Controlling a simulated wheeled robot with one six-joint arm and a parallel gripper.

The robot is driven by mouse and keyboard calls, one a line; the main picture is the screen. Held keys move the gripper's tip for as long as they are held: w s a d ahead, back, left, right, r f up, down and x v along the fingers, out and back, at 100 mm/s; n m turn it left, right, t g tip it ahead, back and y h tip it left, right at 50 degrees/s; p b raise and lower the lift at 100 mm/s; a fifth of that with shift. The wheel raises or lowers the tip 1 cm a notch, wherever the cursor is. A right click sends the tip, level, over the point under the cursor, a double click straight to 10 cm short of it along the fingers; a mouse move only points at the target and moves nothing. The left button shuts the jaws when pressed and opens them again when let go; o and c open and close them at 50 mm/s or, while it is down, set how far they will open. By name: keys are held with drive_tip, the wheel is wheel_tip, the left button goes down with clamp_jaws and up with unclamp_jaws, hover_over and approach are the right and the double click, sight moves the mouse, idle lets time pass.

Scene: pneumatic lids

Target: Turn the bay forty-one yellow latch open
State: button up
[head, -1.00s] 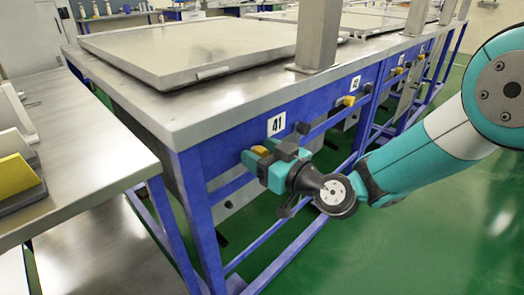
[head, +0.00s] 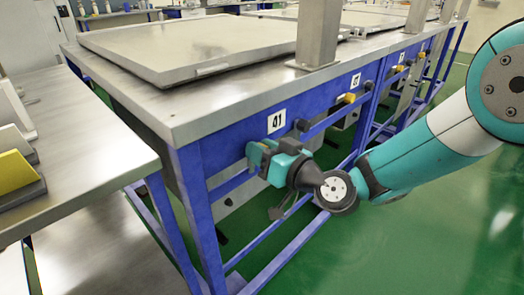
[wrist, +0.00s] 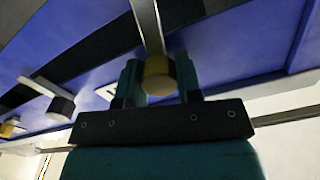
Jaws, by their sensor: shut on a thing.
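The bay forty-one latch shows in the wrist view as a yellow knob (wrist: 158,76) at the end of a pale metal lever. My gripper (wrist: 159,80) has one teal finger on each side of the knob and is shut on it. In the head view my gripper (head: 261,155) is at the blue front rail, just below the "41" label (head: 276,121). There the gripper hides most of the latch, so its exact angle is hard to tell.
A black knob (head: 302,125) sits on the rail right of the label. A neighbouring bay's yellow latch (head: 347,98) is further right. The steel bench top (head: 215,105) with its flat lid (head: 190,50) is above. Green floor is clear at the right.

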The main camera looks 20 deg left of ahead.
drive_tip(key=m, duration=0.3)
drive_tip(key=shift+w+m, duration=0.1)
drive_tip(key=shift+m, duration=0.3)
drive_tip(key=m+p, duration=0.1)
drive_tip(key=m, duration=0.2)
drive_tip(key=shift+m, duration=0.3)
drive_tip(key=m+p, duration=0.1)
drive_tip(key=m, duration=0.2)
drive_tip(key=shift+m, duration=0.3)
drive_tip(key=shift+w+m+p, duration=0.1)
drive_tip(key=shift+m+p, duration=0.9)
drive_tip(key=shift+m, duration=0.9)
drive_tip(key=shift+f, duration=0.1)
drive_tip(key=o, duration=0.9)
drive_tip(key=shift+o, duration=0.2)
